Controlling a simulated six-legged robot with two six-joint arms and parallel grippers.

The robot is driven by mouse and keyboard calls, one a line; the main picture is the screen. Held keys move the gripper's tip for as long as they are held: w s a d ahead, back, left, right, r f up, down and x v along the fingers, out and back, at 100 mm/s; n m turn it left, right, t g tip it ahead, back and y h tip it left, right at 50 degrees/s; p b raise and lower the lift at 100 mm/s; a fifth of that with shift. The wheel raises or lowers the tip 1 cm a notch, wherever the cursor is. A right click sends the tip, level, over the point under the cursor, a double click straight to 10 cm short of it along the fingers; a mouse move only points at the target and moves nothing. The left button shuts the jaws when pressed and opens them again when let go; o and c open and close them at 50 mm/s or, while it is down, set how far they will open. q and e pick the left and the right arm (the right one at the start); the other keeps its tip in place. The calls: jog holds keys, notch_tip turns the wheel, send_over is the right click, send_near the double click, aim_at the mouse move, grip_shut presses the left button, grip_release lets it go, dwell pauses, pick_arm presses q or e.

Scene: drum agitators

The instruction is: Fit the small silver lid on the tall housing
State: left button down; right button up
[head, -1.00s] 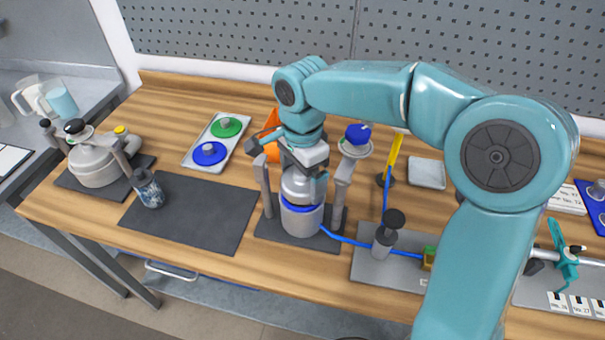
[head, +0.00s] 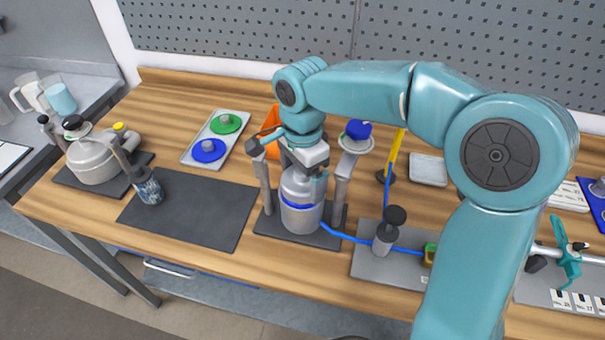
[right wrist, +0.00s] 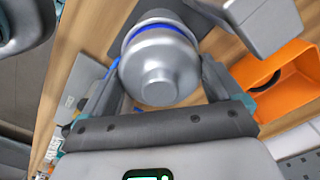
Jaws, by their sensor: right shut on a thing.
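The small silver lid (head: 297,182) is a domed metal cap with a short knob. It is at the top of the tall housing (head: 301,218), a silver cylinder with a blue band, standing between two grey posts. My right gripper (head: 304,176) points down over the lid and is shut on it. In the right wrist view the lid (right wrist: 160,70) lies between the fingers, with the blue band (right wrist: 150,28) just beyond it. The lid looks upright and in line with the housing. I cannot tell whether it is fully seated. My left gripper is not in view.
The grey posts (head: 341,180) stand close on both sides of the housing. An orange bin (right wrist: 275,82) is behind it. A tray (head: 194,158) with green and blue lids lies at the back left. The dark mat (head: 200,212) is mostly clear. A blue hose runs right.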

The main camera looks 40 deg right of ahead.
jog(key=shift+f, duration=0.15)
dwell(0.3)
jog(key=o, duration=1.2)
jog(key=shift+c, duration=0.2)
notch_tip(320, 180, up, 16)
jog(key=p, duration=0.1)
jog(key=shift+r, duration=0.2)
